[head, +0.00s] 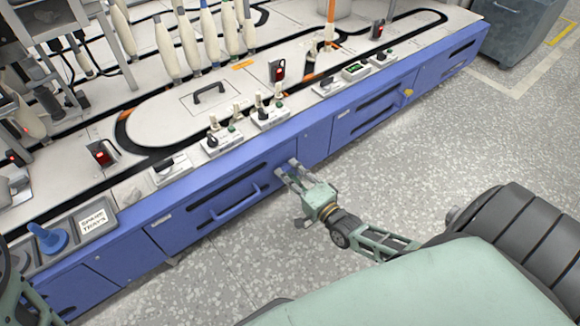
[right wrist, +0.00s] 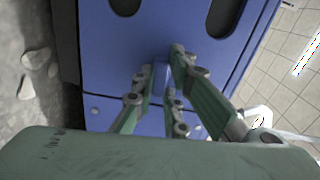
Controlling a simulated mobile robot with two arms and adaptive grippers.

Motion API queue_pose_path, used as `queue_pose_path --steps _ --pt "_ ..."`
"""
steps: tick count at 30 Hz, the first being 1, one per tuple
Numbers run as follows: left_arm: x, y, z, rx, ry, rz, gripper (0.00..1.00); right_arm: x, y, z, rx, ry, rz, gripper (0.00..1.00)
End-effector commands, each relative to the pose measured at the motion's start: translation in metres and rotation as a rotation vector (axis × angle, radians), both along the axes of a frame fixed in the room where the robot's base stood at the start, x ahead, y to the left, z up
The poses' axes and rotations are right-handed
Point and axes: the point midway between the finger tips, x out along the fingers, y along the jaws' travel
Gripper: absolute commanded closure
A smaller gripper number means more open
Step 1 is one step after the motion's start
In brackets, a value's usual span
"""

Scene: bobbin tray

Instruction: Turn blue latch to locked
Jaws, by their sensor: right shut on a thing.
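The blue latch (right wrist: 161,76) is a small blue piece on the blue cabinet front, and it shows between my right fingertips in the right wrist view. My right gripper (head: 287,170) is at the cabinet front, just right of the blue drawer handle (head: 236,204). In the right wrist view my right gripper (right wrist: 163,80) is shut on the latch. The fingers hide much of the latch, so I cannot tell its turn angle. In the head view the latch is hidden by the gripper.
The long blue cabinet (head: 318,142) carries a white worktop with control boxes (head: 222,139) and several bobbins (head: 190,42). A yellow knob (head: 408,92) sits on the cabinet front farther right. The speckled floor (head: 420,150) in front is clear.

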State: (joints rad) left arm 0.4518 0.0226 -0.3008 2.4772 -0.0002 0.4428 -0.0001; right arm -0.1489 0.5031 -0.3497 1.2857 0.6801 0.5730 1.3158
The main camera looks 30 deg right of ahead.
Motion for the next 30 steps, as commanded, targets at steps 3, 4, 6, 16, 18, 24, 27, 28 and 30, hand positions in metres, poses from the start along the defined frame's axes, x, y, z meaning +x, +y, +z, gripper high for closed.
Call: queue_pose_path --steps 3,4,6,16,18,24,27,28,30 --pt "0.0002 -0.0001 -0.0006 0.000 0.001 0.000 1.00 -0.0004 -0.0016 -0.0017 0.049 0.008 -0.001 1.00" --pt "0.0003 -0.0001 -0.0006 0.000 0.001 0.000 1.00 -0.0005 -0.0015 -0.0017 0.059 0.008 -0.001 1.00" --pt "0.0005 -0.0001 -0.0006 0.001 0.002 0.000 1.00 -0.0005 -0.0014 -0.0018 0.077 0.011 -0.002 1.00" --pt "0.0005 -0.0002 -0.0002 0.001 0.002 0.001 1.00 -0.0007 -0.0011 -0.0020 0.110 0.015 -0.001 1.00" --pt "0.0005 -0.0002 -0.0001 0.001 0.002 0.001 1.00 -0.0007 -0.0010 -0.0020 0.110 0.015 -0.001 1.00" --pt "0.0003 -0.0002 0.0000 0.001 0.001 0.001 1.00 -0.0008 -0.0009 -0.0021 0.111 0.015 -0.001 0.87" --pt "0.0002 -0.0002 0.0001 0.001 0.001 0.001 1.00 -0.0007 -0.0006 -0.0020 0.110 0.014 -0.001 0.78" --pt "0.0002 -0.0002 0.0001 0.001 0.001 0.001 1.00 -0.0007 -0.0005 -0.0018 0.110 0.014 -0.001 0.75" --pt "0.0003 -0.0001 0.0002 0.001 0.001 0.001 1.00 -0.0006 -0.0004 -0.0014 0.109 0.012 -0.001 0.70"
